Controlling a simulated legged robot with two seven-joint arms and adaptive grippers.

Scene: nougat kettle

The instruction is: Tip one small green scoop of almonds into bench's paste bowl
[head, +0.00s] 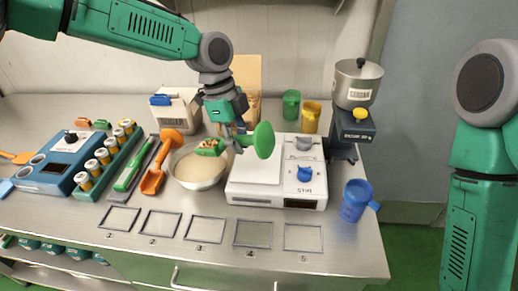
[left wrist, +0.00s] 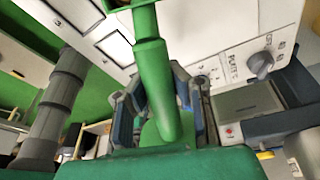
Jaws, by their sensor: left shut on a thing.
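The paste bowl (head: 190,184) stands on the bench, left of the white stirrer, with pale cream paste in it. My left gripper (head: 232,142) is above the bowl's right side, shut on the green scoop. The scoop's small head (head: 209,147) points left above the bowl, with brownish pieces like almonds showing in it. A round green end (head: 263,140) sticks out to the right, over the stirrer. In the left wrist view, the scoop's green shaft (left wrist: 150,70) passes between my left gripper's fingers (left wrist: 163,105). My right gripper is out of view; only its arm shows.
The white stirrer (head: 275,199) is just right of the bowl. An orange scoop (head: 153,181) and a green-handled tool (head: 128,175) lie left. A grey-pot machine (head: 358,82) and a blue cup (head: 355,200) are right. Numbered frames (head: 203,229) line the front.

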